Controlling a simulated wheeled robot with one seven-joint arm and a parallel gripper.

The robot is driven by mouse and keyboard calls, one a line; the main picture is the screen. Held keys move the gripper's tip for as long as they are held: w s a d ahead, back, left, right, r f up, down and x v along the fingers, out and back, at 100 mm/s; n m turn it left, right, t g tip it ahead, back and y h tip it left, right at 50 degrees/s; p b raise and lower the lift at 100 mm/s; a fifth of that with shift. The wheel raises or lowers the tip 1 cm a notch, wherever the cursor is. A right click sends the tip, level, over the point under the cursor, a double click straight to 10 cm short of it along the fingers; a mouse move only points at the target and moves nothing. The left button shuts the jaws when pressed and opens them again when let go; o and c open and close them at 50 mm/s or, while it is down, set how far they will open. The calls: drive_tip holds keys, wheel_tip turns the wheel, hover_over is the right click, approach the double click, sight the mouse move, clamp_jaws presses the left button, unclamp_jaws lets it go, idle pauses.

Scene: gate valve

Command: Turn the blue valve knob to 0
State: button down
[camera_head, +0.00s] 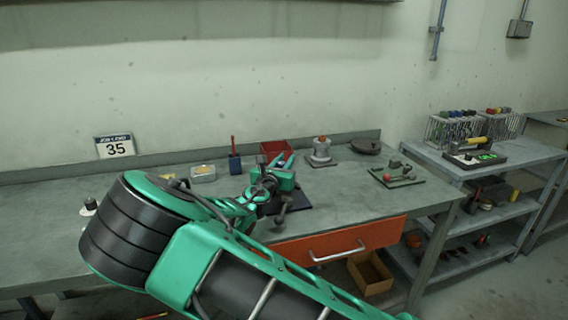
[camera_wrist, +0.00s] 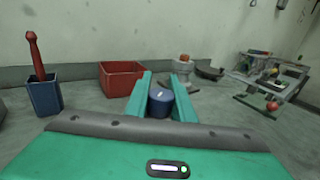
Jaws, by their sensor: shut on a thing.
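The blue knob (camera_wrist: 160,101) shows in the wrist view between the two green fingers of my gripper (camera_wrist: 160,92). The fingers are shut on its sides. A small pale mark shows on its top; no scale or 0 can be read. In the head view my gripper (camera_head: 281,160) is over the bench, above a dark blue plate (camera_head: 298,202). The knob is hidden there by my gripper and arm.
A red bin (camera_head: 276,149) stands behind my gripper. A blue cup with a red tool (camera_head: 234,162) is to its left. A grey fitting with an orange top (camera_head: 321,152), a dark disc (camera_head: 366,147) and a green board (camera_head: 397,177) are to its right. The bench's right front is clear.

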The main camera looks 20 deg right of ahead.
drive_tip(key=shift+d+m+g+h, duration=0.1)
drive_tip(key=shift+m+g+h, duration=0.2)
